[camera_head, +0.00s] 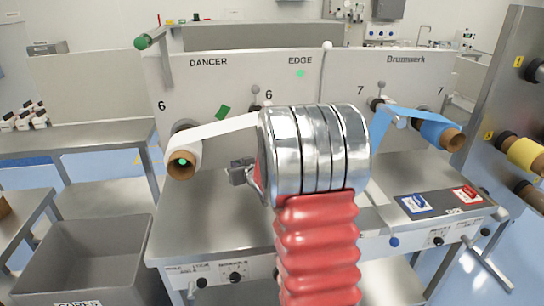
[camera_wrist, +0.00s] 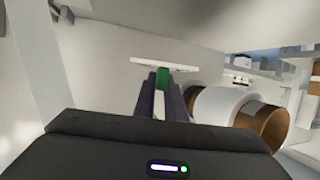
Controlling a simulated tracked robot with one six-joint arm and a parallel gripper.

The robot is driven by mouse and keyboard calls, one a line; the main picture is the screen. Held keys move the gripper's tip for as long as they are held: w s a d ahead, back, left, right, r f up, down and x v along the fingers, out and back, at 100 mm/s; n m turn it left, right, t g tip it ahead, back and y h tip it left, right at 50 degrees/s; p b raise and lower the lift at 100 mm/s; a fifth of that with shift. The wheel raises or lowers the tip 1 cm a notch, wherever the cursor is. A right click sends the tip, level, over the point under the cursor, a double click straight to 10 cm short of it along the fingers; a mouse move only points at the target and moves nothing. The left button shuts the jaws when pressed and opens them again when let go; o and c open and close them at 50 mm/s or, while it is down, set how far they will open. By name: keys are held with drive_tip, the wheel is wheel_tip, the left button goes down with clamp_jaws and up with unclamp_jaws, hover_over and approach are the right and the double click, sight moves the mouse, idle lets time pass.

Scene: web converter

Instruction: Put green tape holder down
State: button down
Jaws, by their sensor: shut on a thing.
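In the wrist view, my gripper (camera_wrist: 162,84) has its two dark fingers closed on the green tape holder (camera_wrist: 163,76). The green part sits between the fingertips, in front of a thin white bar (camera_wrist: 165,64); I cannot tell whether the bar belongs to it. In the head view, my arm hides most of the gripper.
A white roll on a brown core (camera_head: 182,160) stands out from the panel; it shows close right of my fingers in the wrist view (camera_wrist: 222,108). A white web runs from it behind my arm. A blue roll (camera_head: 438,134) is at right. A grey bin (camera_head: 85,258) stands lower left.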

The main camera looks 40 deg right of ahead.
drive_tip(key=s+a+f+n+y, duration=0.1)
drive_tip(key=a, duration=0.9)
drive_tip(key=s+a+f+n+y, duration=0.1)
drive_tip(key=a+f, duration=0.1)
drive_tip(key=a, duration=0.8)
drive_tip(key=s+a+f+y, duration=0.1)
drive_tip(key=s+a, duration=0.1)
drive_tip(key=a, duration=0.8)
drive_tip(key=shift+a+f+n, duration=0.25)
drive_tip(key=shift+a+n, duration=0.15)
